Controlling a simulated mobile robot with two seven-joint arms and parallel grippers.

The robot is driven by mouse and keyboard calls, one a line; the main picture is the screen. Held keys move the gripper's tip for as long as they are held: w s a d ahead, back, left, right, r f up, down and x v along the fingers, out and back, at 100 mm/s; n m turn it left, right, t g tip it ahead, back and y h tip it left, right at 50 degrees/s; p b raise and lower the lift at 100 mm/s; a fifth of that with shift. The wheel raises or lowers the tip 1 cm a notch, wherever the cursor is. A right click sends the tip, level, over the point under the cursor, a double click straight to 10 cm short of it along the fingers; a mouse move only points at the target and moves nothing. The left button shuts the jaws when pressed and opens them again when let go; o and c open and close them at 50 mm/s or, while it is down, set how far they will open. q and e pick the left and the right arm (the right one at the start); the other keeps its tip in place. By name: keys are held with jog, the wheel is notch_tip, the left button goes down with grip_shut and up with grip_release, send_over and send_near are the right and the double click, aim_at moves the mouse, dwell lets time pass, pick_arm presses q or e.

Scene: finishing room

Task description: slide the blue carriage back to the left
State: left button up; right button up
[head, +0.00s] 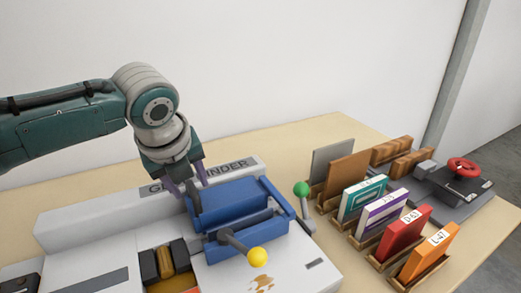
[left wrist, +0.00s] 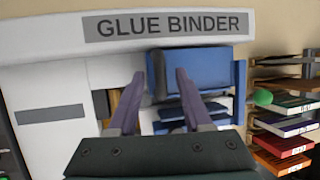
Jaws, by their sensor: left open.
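The blue carriage (head: 238,203) sits at the right part of the white glue binder (head: 75,215), and it shows in the left wrist view (left wrist: 205,68) below the "GLUE BINDER" label. My left gripper (head: 188,188) is open at the carriage's left rear end. The gripper hides part of the carriage and label. My right gripper is not in view.
A yellow-knobbed lever (head: 257,257) projects in front of the carriage, and a green-knobbed lever (head: 301,189) stands close to its right. Racked books (head: 404,228) fill the table's right side. A clamp with a red wheel (head: 463,168) stands beyond.

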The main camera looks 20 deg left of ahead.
pick_arm(q)
jog(key=shift+c, duration=0.2)
grip_shut()
dwell(1.1)
